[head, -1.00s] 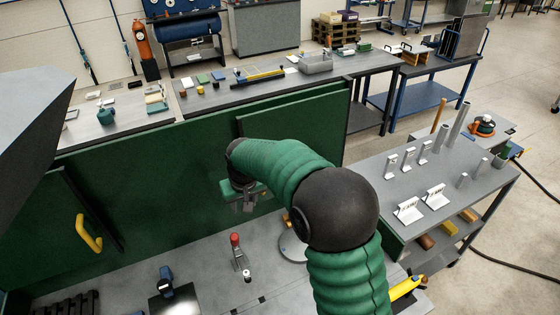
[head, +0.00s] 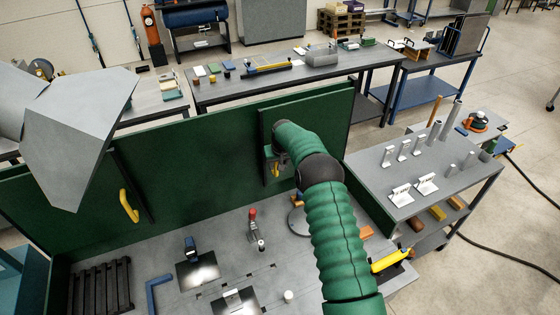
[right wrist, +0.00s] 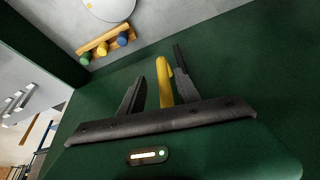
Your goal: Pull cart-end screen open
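The green screen panel (head: 325,120) at the cart end stands upright along the back of the grey bench, at its right end. Its yellow handle (right wrist: 164,82) stands between the two dark fingers of my right gripper (right wrist: 158,88) in the right wrist view. The fingers are apart, with a visible gap on each side of the handle. In the head view my right gripper (head: 281,162) is at this panel, partly hidden by my green arm, and only a little of the handle shows. My left gripper is not in view.
Another green panel with a yellow handle (head: 129,206) stands to the left. The bench (head: 225,240) holds a red-topped clamp (head: 252,225) and a black slatted rack (head: 101,287). A grey cart (head: 430,170) with metal brackets stands right. A wooden rack (right wrist: 106,42) shows near the gripper.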

